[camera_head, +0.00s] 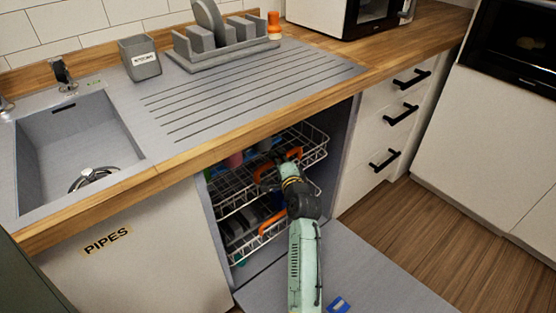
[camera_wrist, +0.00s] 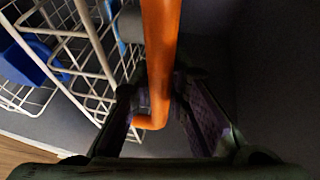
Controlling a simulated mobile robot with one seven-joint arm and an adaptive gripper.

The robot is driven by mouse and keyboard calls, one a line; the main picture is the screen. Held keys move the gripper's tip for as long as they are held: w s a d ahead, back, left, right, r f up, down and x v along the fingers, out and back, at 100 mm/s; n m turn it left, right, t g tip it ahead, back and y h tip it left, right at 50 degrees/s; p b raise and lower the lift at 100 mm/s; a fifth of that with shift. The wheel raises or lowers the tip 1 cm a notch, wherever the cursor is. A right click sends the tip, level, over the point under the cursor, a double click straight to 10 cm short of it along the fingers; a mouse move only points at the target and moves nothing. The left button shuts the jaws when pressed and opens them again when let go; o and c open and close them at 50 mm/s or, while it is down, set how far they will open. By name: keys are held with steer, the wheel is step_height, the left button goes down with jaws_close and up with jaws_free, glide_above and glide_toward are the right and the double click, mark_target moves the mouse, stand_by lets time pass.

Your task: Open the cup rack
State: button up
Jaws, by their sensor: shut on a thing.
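The dishwasher stands open under the counter, with two white wire racks. The upper rack, which holds cups (camera_head: 234,160), is the cup rack (camera_head: 315,150). It has an orange handle (camera_head: 293,153) at its front, partly hidden by my gripper. My gripper (camera_head: 270,176) is at this handle. In the wrist view the orange handle (camera_wrist: 160,50) runs between the two dark fingers of my gripper (camera_wrist: 155,105), which is shut on it. How far the rack is out of the cabinet is hard to tell.
The lower rack (camera_head: 240,245) has its own orange handle (camera_head: 271,222). The dishwasher door (camera_head: 365,275) is folded down flat below my arm, with a blue item (camera_head: 338,304) on it. Drawers (camera_head: 385,125) with black handles stand at the right. The counter edge (camera_head: 200,157) overhangs the racks.

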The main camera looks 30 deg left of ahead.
jaws_close()
steer(key=shift+d, duration=0.1)
stand_by(0.4)
